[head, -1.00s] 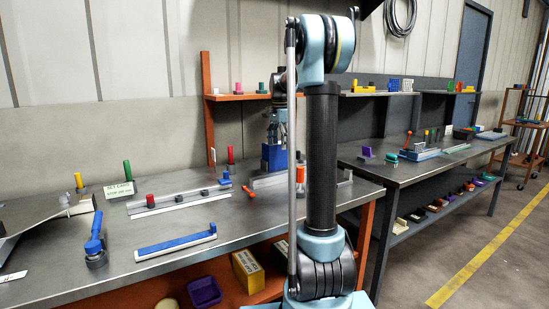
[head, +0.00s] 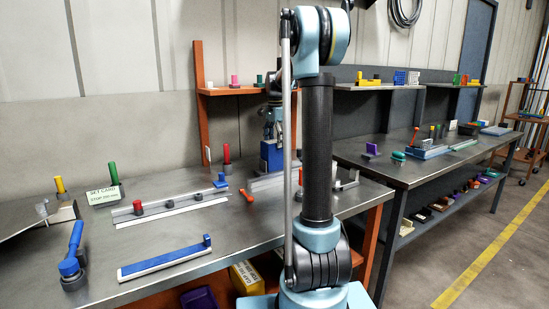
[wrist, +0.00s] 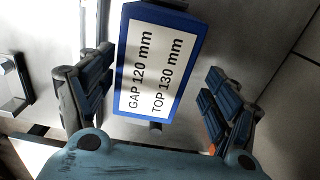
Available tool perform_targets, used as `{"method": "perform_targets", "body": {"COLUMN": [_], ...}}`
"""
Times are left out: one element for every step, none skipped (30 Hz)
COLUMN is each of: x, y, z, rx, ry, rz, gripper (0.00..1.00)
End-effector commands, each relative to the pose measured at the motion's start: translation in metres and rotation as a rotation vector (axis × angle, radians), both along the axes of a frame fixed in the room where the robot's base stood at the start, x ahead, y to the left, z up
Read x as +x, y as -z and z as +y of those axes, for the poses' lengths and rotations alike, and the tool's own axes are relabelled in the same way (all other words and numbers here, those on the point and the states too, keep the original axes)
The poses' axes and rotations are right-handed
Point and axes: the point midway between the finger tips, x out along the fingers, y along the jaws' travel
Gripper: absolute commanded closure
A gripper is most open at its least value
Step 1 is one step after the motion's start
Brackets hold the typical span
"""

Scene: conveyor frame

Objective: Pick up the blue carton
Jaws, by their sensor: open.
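The blue carton (wrist: 163,8) has a white label reading "GAP 120 mm" and "TOP 130 mm". In the wrist view it lies between the two spread fingers of my gripper (wrist: 158,92), with clear space on both sides. In the head view the blue carton (head: 271,157) stands upright on the metal bench (head: 130,235), near its back edge. My gripper (head: 272,122) is open just above it. My own arm column hides part of the bench to its right.
A rail with a red peg (head: 137,206) and a blue-topped bar (head: 165,258) lie left of the carton. A green peg (head: 113,173) and a red peg (head: 226,154) stand near the wall. A small orange piece (head: 247,196) lies close in front.

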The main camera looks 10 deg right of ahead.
Motion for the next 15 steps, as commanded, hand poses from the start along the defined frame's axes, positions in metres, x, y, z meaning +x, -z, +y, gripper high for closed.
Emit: {"method": "perform_targets", "body": {"x": [-0.001, -0.002, -0.003, -0.004, -0.005, -0.007, -0.008, -0.009, -0.008, -0.008, -0.008, -0.008, -0.008, -0.008, -0.008], "y": [0.004, 0.007, 0.012, 0.016, 0.020, 0.026, 0.030, 0.034, 0.039, 0.042, 0.044, 0.048, 0.049, 0.050, 0.051], "z": [0.000, 0.001, 0.001, 0.000, 0.000, 0.000, 0.000, 0.000, 0.000, 0.000, 0.000, 0.000, 0.000, 0.000, 0.000], "rx": [0.000, 0.000, 0.000, 0.000, 0.000, 0.000, 0.000, 0.000, 0.000, 0.000, 0.000, 0.000, 0.000, 0.000, 0.000], "ry": [0.000, 0.000, 0.000, 0.000, 0.001, 0.001, 0.001, 0.001, 0.001, 0.001, 0.001, 0.002, 0.002, 0.002, 0.002], "rz": [0.000, 0.000, 0.000, 0.000, 0.000, 0.000, 0.000, 0.000, 0.000, 0.000, 0.000, 0.000, 0.000, 0.000, 0.000], "gripper": [0.18, 0.18, 0.18, 0.18, 0.18, 0.18, 0.18, 0.18, 0.18, 0.18, 0.18, 0.18, 0.18, 0.18, 0.18]}}
